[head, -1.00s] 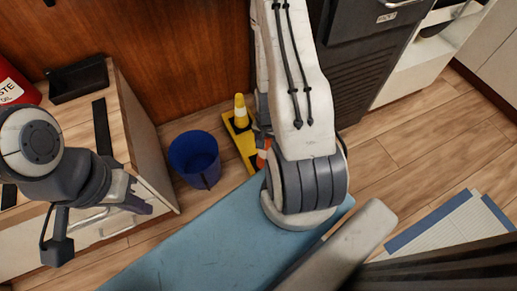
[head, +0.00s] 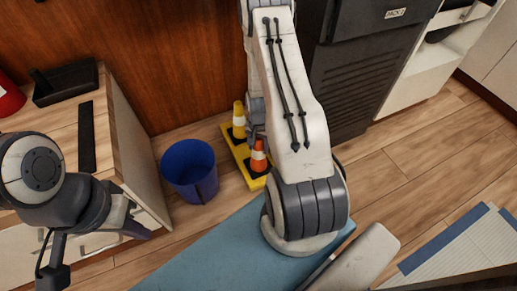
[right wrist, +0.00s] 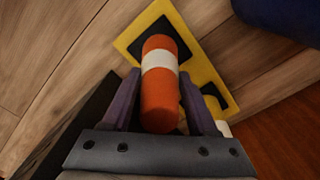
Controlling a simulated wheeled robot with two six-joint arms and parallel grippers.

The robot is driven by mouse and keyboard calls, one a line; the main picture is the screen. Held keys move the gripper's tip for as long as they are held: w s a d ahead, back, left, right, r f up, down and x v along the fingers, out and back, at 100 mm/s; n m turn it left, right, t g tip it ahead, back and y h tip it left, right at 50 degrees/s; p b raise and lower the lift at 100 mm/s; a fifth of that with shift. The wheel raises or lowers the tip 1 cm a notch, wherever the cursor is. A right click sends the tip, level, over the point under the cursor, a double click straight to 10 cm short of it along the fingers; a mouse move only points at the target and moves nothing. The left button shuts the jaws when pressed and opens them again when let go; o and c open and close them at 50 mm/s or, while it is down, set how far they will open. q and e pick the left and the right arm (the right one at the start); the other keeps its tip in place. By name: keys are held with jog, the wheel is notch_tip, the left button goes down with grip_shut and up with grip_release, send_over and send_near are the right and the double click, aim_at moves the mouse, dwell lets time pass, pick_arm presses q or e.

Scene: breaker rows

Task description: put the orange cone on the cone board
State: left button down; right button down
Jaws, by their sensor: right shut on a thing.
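The orange cone (head: 258,156) with a white band is in my right gripper (head: 255,130), which is largely hidden by my arm in the head view. In the right wrist view the cone (right wrist: 160,95) sits between both fingers. The yellow cone board (head: 228,131) lies on the floor and also shows in the right wrist view (right wrist: 205,72). The orange cone is over or at the board's near end; I cannot tell whether it touches. A yellow cone (head: 239,115) stands on the far end. My left gripper (head: 138,228) is beside the cabinet, far from the board; its opening is unclear.
A blue bucket (head: 190,172) stands on the floor left of the board. A wooden wall is behind and a dark cabinet (head: 365,75) to the right. A blue mat (head: 215,250) lies in front. A wooden-topped cabinet (head: 125,130) with a black tray (head: 66,83) is at left.

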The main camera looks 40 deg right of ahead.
jog(key=shift+r, duration=0.1)
jog(key=shift+c, duration=0.9)
grip_release()
